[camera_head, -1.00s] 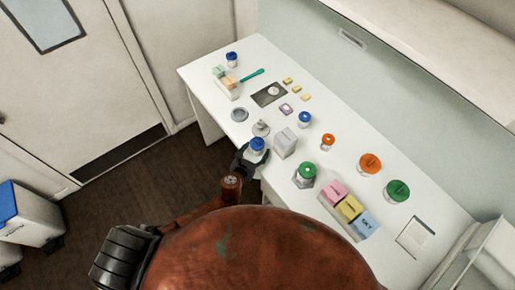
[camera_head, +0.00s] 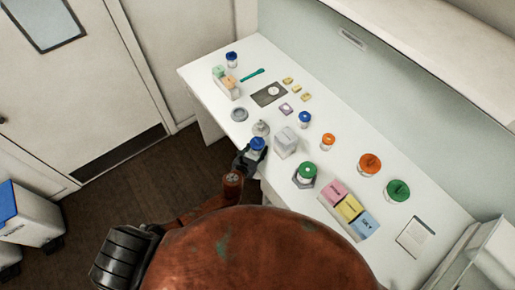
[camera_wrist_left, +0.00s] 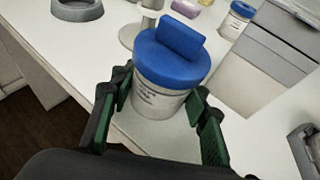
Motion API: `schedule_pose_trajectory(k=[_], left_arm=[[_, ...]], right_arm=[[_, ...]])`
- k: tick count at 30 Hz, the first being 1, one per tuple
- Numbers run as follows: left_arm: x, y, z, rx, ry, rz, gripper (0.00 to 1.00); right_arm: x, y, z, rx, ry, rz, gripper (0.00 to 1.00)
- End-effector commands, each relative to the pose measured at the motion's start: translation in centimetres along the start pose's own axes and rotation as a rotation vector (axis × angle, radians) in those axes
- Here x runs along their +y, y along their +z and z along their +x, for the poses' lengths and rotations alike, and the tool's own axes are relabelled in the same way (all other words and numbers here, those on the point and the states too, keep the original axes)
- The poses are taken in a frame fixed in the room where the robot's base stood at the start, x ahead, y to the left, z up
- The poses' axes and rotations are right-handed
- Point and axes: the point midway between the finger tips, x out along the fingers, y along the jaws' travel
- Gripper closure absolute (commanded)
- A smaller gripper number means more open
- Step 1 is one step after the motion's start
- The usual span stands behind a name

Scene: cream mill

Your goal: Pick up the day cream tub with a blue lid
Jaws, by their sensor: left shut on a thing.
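A white tub with a blue lid (camera_head: 257,145) is at the near edge of the white table. In the left wrist view the same tub (camera_wrist_left: 160,103) is upright, with a ridge across its lid; its small label print is too blurred to read. My left gripper (camera_head: 251,157) is shut on this tub, with one finger on each side of its body. I cannot tell whether its base is clear of the table. Two other blue-lidded tubs stand apart, one at the far left corner (camera_head: 232,59) and one mid-table (camera_head: 304,119). My right gripper is not in view.
A grey-white box (camera_head: 286,143) stands just right of the held tub, and a grey ring (camera_head: 239,114) lies to its left. Green-lidded (camera_head: 306,173) and orange-lidded (camera_head: 369,163) tubs and coloured blocks (camera_head: 349,207) stand further right. The wall (camera_head: 400,120) runs behind the table.

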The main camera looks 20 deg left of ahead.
Motion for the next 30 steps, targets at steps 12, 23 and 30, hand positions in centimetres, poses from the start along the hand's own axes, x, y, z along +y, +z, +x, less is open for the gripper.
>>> schedule_pose_trajectory(k=[12,23,30], left_arm=[[0.0,0.1,0.0,-0.001,0.000,0.000,0.97],[-0.1,3.5,-1.9,-0.003,-0.003,0.002,0.97],[-0.6,6.7,-8.4,-0.002,-0.004,0.000,0.97]], right_arm=[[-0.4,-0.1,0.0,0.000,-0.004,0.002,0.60],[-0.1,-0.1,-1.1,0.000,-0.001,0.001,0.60],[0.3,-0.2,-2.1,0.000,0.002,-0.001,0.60]])
